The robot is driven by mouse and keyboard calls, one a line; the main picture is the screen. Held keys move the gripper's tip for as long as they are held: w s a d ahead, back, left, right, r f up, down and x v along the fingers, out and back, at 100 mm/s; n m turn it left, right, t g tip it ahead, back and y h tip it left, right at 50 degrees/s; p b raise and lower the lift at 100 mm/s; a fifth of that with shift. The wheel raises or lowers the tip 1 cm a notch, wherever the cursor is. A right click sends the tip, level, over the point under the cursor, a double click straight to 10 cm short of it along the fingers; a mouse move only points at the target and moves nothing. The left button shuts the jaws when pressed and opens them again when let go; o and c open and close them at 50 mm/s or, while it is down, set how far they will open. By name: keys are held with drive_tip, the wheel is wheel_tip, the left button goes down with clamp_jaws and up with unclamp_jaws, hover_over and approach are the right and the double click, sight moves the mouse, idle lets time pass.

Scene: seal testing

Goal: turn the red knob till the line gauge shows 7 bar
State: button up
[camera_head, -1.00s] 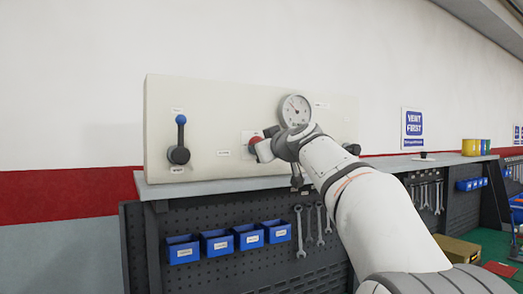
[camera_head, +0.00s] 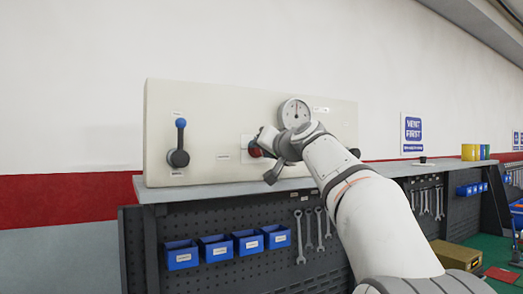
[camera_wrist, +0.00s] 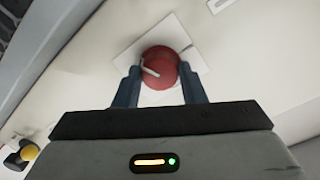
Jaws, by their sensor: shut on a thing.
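The red knob (camera_head: 255,152) is on the front of the pale panel (camera_head: 215,112). The round line gauge (camera_head: 295,112) is above and right of the knob. Its needle points about straight up; its numbers are too small to read.
A black lever (camera_head: 180,157) with a blue ball is on the panel's left. A bench top (camera_head: 220,189) runs below, with blue bins (camera_head: 215,247) and spanners (camera_head: 299,235) on the pegboard under it. A "VENT FIRST" sign (camera_head: 413,131) hangs on the wall at the right.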

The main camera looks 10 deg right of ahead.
drive_tip(key=m, duration=0.5)
drive_tip(key=shift+w+f+y, duration=0.1)
drive_tip(key=shift+y, duration=0.2)
drive_tip(key=m+p, duration=0.1)
drive_tip(key=m, duration=0.3)
drive_tip(key=shift+m+y, duration=0.3)
drive_tip(key=o, duration=1)
drive_tip(key=b+v, duration=0.3)
drive_tip(key=v, duration=0.5)
